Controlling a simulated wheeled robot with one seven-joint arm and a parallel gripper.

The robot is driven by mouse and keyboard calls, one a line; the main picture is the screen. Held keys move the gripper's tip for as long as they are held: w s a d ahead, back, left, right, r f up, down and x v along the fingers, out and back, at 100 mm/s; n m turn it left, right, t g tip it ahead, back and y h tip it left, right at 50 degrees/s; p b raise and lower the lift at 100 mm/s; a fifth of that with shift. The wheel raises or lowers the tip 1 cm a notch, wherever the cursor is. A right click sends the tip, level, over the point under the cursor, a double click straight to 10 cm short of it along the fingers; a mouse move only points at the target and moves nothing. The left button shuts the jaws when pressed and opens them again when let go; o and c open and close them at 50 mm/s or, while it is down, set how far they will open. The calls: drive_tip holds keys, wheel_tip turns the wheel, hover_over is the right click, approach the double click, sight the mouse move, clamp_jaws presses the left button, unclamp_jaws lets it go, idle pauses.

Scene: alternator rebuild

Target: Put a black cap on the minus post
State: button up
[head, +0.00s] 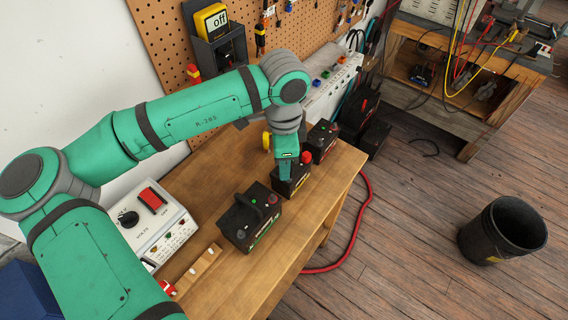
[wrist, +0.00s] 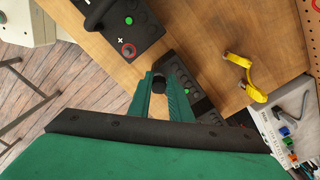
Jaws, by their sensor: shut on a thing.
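My gripper (wrist: 159,88) is shut on a small round black cap (wrist: 158,83), held between the fingertips. In the head view my gripper (head: 286,178) is over the middle black battery (head: 293,187), which has a red cap (head: 305,157) at its far end. This battery also shows partly behind the fingers in the wrist view (wrist: 185,70). I cannot make out its minus post, nor whether the held cap touches anything. A nearer black battery (head: 250,217) with a handle stands beside it; its plus mark and red ring show in the wrist view (wrist: 126,48).
Another battery (head: 322,140) stands farther back on the wooden bench (head: 225,165). A yellow curved thing (wrist: 246,77) lies near the gripper. A white meter box (head: 157,222) and a wooden strip (head: 199,267) are at left. The bench's front right is clear.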

drive_tip(key=shift+f, duration=0.55)
drive_tip(key=o, duration=0.8)
drive_tip(key=shift+d, duration=0.1)
drive_tip(key=shift+o, duration=0.2)
drive_tip(key=shift+a, duration=0.2)
wheel_tip(320, 180, up, 11)
drive_tip(key=shift+f, duration=0.1)
